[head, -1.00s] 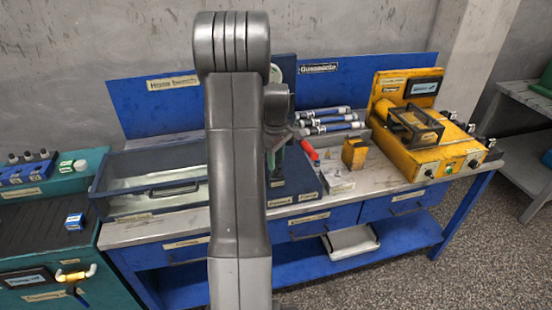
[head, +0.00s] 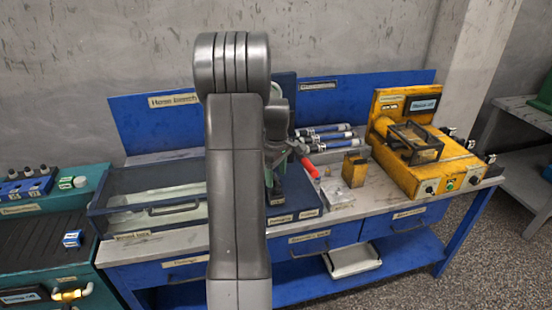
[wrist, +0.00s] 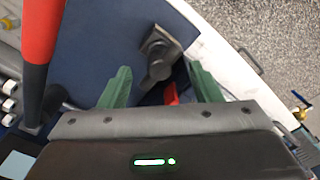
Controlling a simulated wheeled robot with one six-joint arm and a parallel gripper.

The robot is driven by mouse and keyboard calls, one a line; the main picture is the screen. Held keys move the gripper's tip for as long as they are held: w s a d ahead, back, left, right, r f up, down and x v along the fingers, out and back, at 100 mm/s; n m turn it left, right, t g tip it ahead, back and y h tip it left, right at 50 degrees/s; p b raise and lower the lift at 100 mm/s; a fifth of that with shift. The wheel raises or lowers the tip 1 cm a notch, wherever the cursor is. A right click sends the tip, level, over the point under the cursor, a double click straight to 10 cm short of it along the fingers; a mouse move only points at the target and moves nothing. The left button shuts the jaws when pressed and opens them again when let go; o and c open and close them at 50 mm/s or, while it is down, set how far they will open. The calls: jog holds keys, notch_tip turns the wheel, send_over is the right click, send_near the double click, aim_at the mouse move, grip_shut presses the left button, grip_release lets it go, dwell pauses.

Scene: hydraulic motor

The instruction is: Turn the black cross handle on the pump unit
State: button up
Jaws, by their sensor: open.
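I cannot make out a black cross handle clearly in either view. In the wrist view a dark grey, knob-like part (wrist: 158,55) stands on a blue plate, just beyond and between my green fingertips. I cannot tell whether it is the handle. My gripper (wrist: 150,85) is open, its two fingers apart, with nothing seen held between them. In the head view my own arm covers the middle and hides most of the gripper. A teal unit (head: 85,175) stands at the left, with a yellow fitting (head: 70,294) on its front; its label is hard to read.
A blue bench holds a clear-sided tray (head: 170,232), a red-handled tool (head: 308,166), a small yellow block (head: 354,171) and a yellow control box (head: 440,175). In the wrist view a thick red and black bar (wrist: 40,35) lies close left of my fingers.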

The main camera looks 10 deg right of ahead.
aim_at(276, 179)
notch_tip(276, 179, up, 13)
jog(key=shift+b, duration=0.45)
jog(key=shift+f, duration=0.1)
notch_tip(276, 179, down, 14)
jog(key=shift+r+p, duration=0.1)
jog(key=shift+p, duration=0.45)
jog(key=shift+r, duration=0.1)
